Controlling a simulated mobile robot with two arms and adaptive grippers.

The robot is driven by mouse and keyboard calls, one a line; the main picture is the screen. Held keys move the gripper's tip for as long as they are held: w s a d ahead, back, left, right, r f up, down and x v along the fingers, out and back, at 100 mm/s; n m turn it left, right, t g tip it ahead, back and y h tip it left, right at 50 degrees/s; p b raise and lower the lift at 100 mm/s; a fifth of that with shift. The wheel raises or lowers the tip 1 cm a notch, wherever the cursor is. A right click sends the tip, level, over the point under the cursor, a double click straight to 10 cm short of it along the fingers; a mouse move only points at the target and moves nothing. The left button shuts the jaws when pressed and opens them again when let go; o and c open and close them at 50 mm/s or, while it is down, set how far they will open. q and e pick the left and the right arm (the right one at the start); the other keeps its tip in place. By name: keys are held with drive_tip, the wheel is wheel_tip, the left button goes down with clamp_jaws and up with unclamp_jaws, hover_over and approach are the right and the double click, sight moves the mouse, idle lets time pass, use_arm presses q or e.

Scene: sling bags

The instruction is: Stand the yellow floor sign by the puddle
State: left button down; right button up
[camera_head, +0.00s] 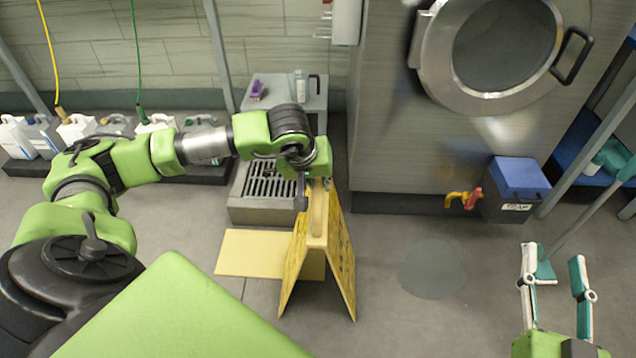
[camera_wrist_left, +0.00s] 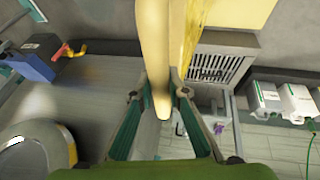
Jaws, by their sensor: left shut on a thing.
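The yellow floor sign (camera_head: 341,262) is an upright A-frame with its two panels spread, in the middle of the head view. My left gripper (camera_head: 316,188) is shut on its top edge. In the left wrist view the fingers (camera_wrist_left: 160,92) close around the sign's pale top bar (camera_wrist_left: 153,45). I cannot tell whether its lower edges touch the floor. The puddle (camera_head: 433,271) is a dark round patch on the floor to the right of the sign, apart from it. My right gripper (camera_head: 556,272) is open and empty at the lower right.
A flat pale yellow panel (camera_head: 238,254) lies left of the sign. A floor drain grate (camera_head: 268,185) is behind it. A steel machine (camera_head: 390,130) and a blue-lidded trap box (camera_head: 515,190) stand behind the puddle. White jugs (camera_head: 75,128) line the left wall. Floor around the puddle is clear.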

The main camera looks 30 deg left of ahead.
use_arm(q)
drive_tip(key=shift+r, duration=0.1)
drive_tip(key=c, duration=2)
unclamp_jaws()
drive_tip(key=shift+o, duration=0.2)
use_arm(e)
drive_tip(key=shift+r, duration=0.4)
